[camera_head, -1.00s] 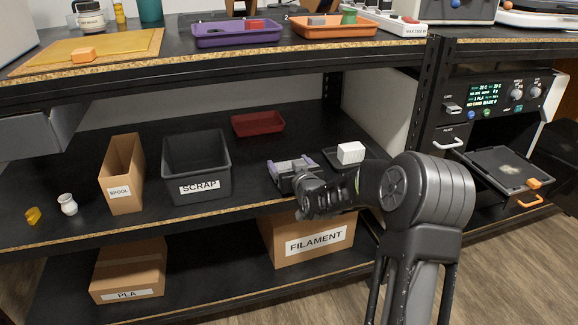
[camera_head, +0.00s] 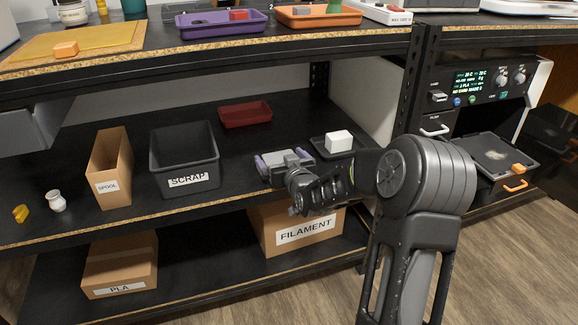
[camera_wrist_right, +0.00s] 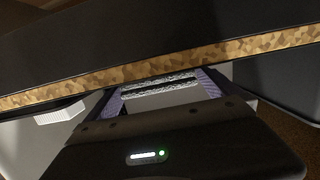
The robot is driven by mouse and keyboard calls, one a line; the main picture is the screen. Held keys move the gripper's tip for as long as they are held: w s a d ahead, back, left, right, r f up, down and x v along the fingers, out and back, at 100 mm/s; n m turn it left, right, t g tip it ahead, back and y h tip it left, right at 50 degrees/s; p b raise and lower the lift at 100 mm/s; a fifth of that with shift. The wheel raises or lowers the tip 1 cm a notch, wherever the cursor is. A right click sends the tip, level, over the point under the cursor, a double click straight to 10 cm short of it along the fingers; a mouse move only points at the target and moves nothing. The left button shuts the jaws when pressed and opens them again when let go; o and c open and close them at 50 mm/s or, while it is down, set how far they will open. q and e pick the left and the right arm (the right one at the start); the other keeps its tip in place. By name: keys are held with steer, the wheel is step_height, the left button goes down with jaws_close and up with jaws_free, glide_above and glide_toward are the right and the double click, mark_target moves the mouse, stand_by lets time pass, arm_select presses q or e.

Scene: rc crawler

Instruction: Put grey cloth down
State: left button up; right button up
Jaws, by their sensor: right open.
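My right gripper (camera_head: 285,161) is over the middle shelf, between the scrap bin and a small black tray. Its two purple-grey fingers are apart, and they also show in the right wrist view (camera_wrist_right: 160,90). A grey patch shows between the fingers in the head view, and a pale grey area with dark speckled bands in the wrist view. I cannot tell whether this is the grey cloth or part of the gripper and background. No other grey cloth can be made out. My left gripper is not in view.
The scrap bin (camera_head: 183,184) and spool box (camera_head: 109,181) stand left of the gripper. A white block (camera_head: 338,141) sits on the small black tray to its right. A red tray (camera_head: 245,115) lies behind. The shelf above limits height. Bare shelf shows around the bins.

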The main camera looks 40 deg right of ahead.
steer(key=p+v, duration=0.1)
steer(key=v, duration=0.8)
steer(key=shift+p, duration=0.35)
